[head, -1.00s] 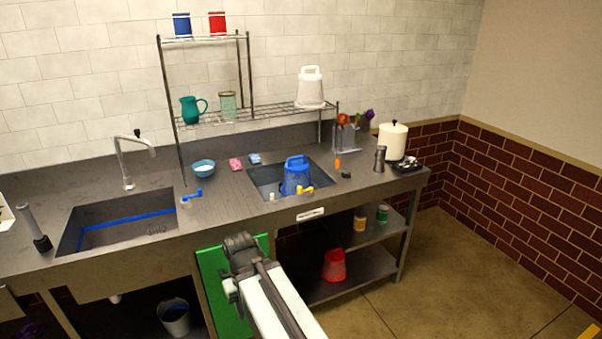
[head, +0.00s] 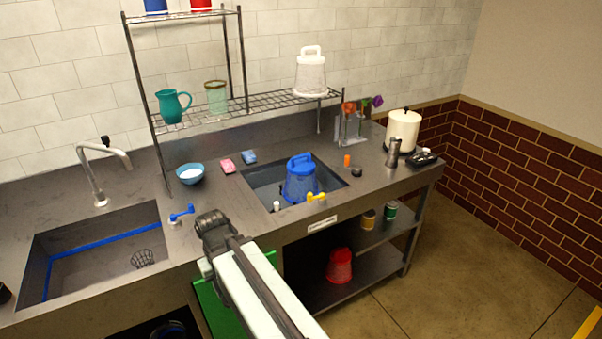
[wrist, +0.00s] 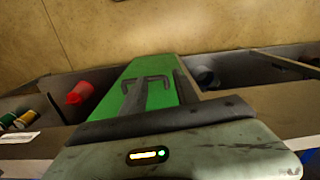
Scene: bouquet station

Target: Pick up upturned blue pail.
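The upturned blue pail (head: 300,182) stands in the right sink basin of the steel counter, its narrow base and handle up. Its lower part is partly hidden by the basin's front edge and a yellow tap handle (head: 316,197). My arm reaches up from the bottom of the head view, its dark joint in front of the counter to the left of the pail and apart from it. The pail cannot be made out in the wrist view.
A blue bowl (head: 190,174), pink sponge (head: 228,166) and blue tap handle (head: 182,213) are left of the basin. A wire rack (head: 262,104) holds an upturned white pail (head: 311,72). A red bucket (head: 339,265) is on the lower shelf; it also shows in the wrist view (wrist: 80,93).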

